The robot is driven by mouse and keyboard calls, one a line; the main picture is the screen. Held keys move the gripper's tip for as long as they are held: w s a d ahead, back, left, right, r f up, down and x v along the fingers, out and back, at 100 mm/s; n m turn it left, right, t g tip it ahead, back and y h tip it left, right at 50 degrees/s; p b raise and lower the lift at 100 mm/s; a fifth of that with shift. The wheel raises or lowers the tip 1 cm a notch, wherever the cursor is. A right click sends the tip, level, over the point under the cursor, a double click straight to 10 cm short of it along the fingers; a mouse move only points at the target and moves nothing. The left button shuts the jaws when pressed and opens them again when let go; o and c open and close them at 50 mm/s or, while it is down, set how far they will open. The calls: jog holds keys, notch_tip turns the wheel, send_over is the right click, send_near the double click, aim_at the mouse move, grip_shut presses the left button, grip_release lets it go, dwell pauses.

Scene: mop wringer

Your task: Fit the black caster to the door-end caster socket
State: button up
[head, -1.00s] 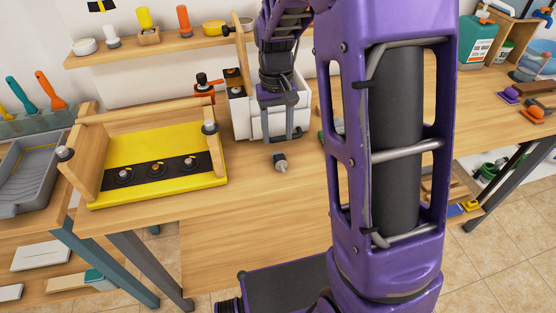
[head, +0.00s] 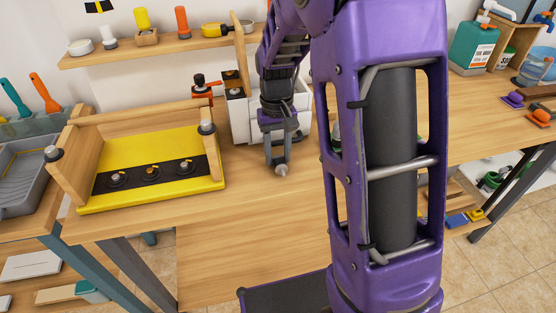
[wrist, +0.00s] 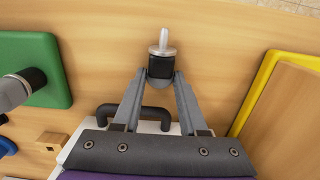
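The caster, a small dark block with a pale metal stem, is between my fingertips in the head view (head: 282,171) and in the wrist view (wrist: 161,66). My gripper (head: 277,165) appears closed on the block's two sides, with the stem pointing out beyond the fingertips; it also shows in the wrist view (wrist: 160,75). The caster is at or just above the wooden tabletop; I cannot tell which. A yellow panel (head: 150,153) with wooden ends stands to the left, bearing a black strip with three round fittings (head: 150,172). I cannot tell which place is the door-end socket.
White boxes (head: 240,115) stand behind my gripper. A green block (wrist: 45,70) with a grey cylinder lies to its left in the wrist view. The tabletop (head: 230,200) in front is clear.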

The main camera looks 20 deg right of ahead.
grip_shut()
jog(key=shift+r+p, duration=0.5)
dwell(0.4)
jog(key=shift+r+p, duration=1.95)
jog(key=shift+r, duration=0.5)
jog(key=shift+o, duration=0.8)
grip_release()
grip_shut()
